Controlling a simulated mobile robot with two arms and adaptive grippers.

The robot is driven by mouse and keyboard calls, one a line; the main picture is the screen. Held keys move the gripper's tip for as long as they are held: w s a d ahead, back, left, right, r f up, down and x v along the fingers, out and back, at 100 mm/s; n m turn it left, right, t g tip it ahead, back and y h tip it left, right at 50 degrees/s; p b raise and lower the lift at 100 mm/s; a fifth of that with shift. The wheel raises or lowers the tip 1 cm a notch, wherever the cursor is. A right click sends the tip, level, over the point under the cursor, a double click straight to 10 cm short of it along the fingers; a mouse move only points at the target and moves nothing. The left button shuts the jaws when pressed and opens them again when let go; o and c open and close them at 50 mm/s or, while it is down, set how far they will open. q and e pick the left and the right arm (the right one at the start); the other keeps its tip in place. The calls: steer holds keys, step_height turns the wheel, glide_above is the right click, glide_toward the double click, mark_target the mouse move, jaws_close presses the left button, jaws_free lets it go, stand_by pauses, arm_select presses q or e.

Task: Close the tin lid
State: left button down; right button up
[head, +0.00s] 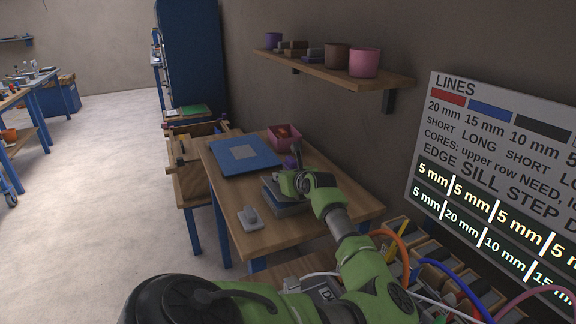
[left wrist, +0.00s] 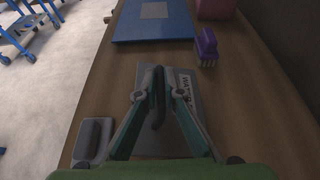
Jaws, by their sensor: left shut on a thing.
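The grey tin (head: 283,203) stands on the wooden table, partly hidden by my left gripper in the head view. In the left wrist view, its flat grey lid (left wrist: 150,143) lies under the gripper, with a white lettered label (left wrist: 186,88) along its right side. In the head view, the left gripper (head: 291,181) is right above the tin. I cannot tell whether the lid is fully seated. My right gripper is not in view.
A blue mat (head: 232,167) with a grey square lies behind. A purple brush (left wrist: 207,47) and a pink bin (head: 294,138) are at the back right. A grey block with a handle (head: 250,218) sits near the front left edge. A wall shelf (head: 330,72) hangs above.

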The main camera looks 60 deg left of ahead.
arm_select(q)
steer(key=shift+s+a+f, duration=0.15)
steer(key=shift+s+f, duration=0.3)
steer(key=shift+s+f+b, duration=0.3)
steer(key=shift+b, duration=0.15)
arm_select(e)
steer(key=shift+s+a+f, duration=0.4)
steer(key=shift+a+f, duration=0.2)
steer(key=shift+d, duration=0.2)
arm_select(q)
steer(key=c, duration=2.4)
jaws_free()
steer(key=shift+c, duration=0.2)
steer(key=shift+a+f, duration=0.1)
steer(key=shift+a, duration=0.05)
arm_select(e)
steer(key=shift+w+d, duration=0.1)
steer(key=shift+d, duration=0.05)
arm_select(q)
steer(key=v, duration=1.2)
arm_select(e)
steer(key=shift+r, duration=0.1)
